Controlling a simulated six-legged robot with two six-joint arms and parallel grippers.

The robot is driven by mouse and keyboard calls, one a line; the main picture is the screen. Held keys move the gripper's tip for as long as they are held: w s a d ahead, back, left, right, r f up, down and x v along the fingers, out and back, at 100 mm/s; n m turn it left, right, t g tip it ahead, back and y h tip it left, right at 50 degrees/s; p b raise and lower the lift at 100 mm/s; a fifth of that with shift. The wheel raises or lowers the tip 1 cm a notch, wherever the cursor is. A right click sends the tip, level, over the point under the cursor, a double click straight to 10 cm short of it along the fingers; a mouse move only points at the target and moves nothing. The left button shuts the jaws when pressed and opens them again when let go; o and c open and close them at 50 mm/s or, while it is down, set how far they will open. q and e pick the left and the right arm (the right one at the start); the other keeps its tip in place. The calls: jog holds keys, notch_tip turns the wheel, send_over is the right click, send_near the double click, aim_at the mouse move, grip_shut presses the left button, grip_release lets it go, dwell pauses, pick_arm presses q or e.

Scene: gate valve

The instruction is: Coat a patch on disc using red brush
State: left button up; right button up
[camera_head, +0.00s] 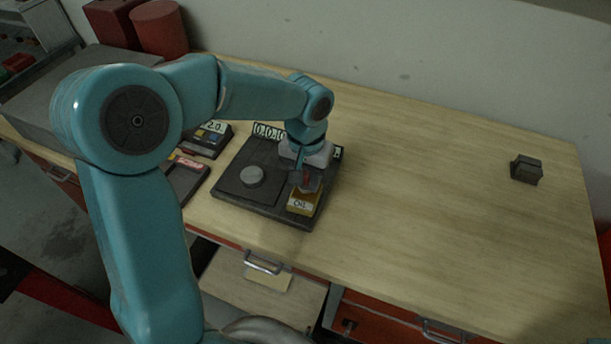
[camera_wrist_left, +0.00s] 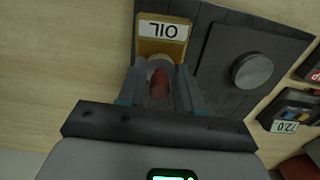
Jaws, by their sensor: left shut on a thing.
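A round grey disc (camera_head: 252,176) lies on a dark board (camera_head: 237,192); it also shows in the left wrist view (camera_wrist_left: 252,70). A yellow container labelled OIL (camera_head: 302,204) stands on the board to the right of the disc, and it also shows in the left wrist view (camera_wrist_left: 162,28). My left gripper (camera_head: 306,176) is at the oil container, to the right of the disc. It is shut on the red brush (camera_wrist_left: 158,84), whose red part shows between the fingers. The brush tip is hidden, so I cannot tell whether it is in the oil. My right gripper is not in view.
A small dark block (camera_head: 526,169) sits far right on the wooden bench (camera_head: 430,170). The bench between board and block is clear. An open drawer (camera_head: 262,290) juts out below.

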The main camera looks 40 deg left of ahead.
aim_at(306, 174)
pick_arm(q)
jog(key=shift+d, duration=0.1)
jog(key=shift+f+b, duration=0.55)
dwell(1.4)
notch_tip(306, 174, up, 2)
jog(key=shift+r+p, duration=0.1)
jog(key=shift+p, duration=0.75)
jog(key=shift+r+p, duration=1.85)
jog(key=shift+r, duration=0.7)
jog(key=shift+f, duration=0.1)
